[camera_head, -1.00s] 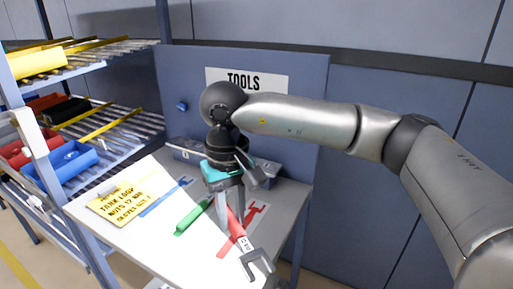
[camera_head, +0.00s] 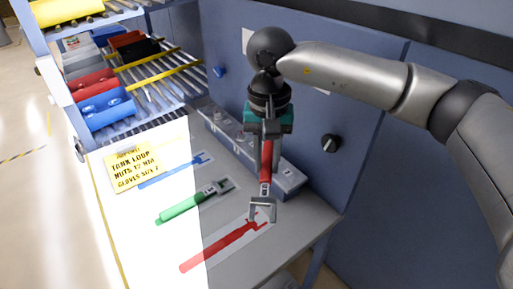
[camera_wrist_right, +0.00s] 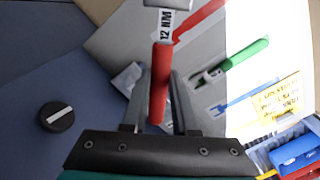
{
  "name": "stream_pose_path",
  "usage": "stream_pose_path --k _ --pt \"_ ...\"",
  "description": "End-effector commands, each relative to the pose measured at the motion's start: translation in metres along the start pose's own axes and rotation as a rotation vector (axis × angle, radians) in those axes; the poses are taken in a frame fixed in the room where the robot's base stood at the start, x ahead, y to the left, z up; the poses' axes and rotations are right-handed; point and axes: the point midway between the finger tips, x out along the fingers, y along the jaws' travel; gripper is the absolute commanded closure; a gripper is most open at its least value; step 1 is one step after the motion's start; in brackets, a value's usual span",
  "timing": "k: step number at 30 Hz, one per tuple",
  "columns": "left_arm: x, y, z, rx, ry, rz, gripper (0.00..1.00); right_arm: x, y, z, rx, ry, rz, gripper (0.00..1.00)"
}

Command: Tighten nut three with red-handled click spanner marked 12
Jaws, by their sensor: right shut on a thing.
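My right gripper (camera_head: 265,150) is shut on the red handle of a spanner (camera_head: 266,168) and holds it above the table, its open-jawed grey head pointing down toward the front. In the right wrist view the red handle (camera_wrist_right: 160,85) lies between the fingers (camera_wrist_right: 155,110), and its white band reads "12 NM". A red spanner outline (camera_head: 222,247) on the table is bare. No nut that I can make out as nut three is in view. My left gripper is not in view.
A green-handled spanner (camera_head: 182,209) lies on the grey table (camera_head: 240,270). A bare blue outline (camera_head: 172,173) and a yellow note card (camera_head: 133,165) are behind it. A long grey block (camera_head: 290,180) stands along the back panel, which bears a black knob (camera_head: 331,144). Shelves with bins (camera_head: 105,110) stand left.

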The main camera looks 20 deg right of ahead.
Motion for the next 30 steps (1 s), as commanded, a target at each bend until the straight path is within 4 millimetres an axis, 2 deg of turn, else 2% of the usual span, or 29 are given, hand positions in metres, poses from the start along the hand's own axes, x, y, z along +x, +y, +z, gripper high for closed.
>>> stream_pose_path --k 1,17,30 --pt "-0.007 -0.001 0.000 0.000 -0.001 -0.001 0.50 -0.004 -0.003 -0.001 0.063 -0.002 -0.001 1.00" --pt "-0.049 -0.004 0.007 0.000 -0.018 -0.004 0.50 -0.009 -0.018 -0.014 0.868 -0.003 -0.001 1.00" --pt "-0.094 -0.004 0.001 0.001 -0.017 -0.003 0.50 -0.010 -0.030 -0.022 1.743 -0.004 0.000 1.00"
